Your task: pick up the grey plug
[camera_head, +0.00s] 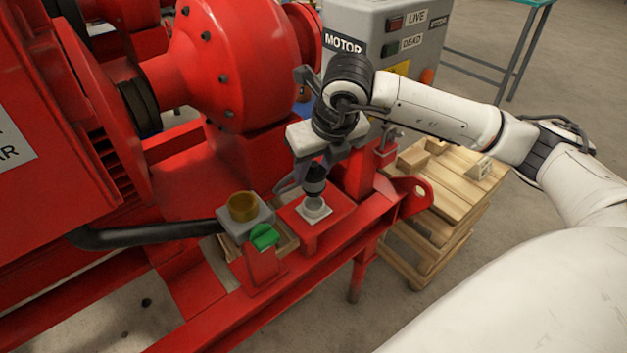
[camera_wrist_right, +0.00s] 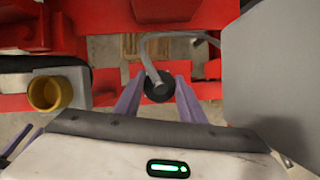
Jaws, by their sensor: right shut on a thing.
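The grey plug (camera_head: 315,181), dark with a round top, is upright just above a light grey square seat (camera_head: 314,212) on the red skid frame. I cannot tell whether its lower end touches the seat. My right gripper (camera_head: 307,183) comes down from above and is shut on the plug. In the right wrist view the plug's round dark end (camera_wrist_right: 158,87) sits between the two purplish fingers, with a grey cable (camera_wrist_right: 148,58) curving up from it. My left gripper is not in view.
Left of the plug stands a grey box (camera_head: 236,223) with a brass-coloured round opening (camera_head: 242,206) and a green piece (camera_head: 264,237) on its front. A black hose (camera_head: 150,236) runs at left. Red pump housing (camera_head: 235,65) and a grey motor cabinet (camera_head: 385,32) stand behind; wooden pallets (camera_head: 455,190) are at right.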

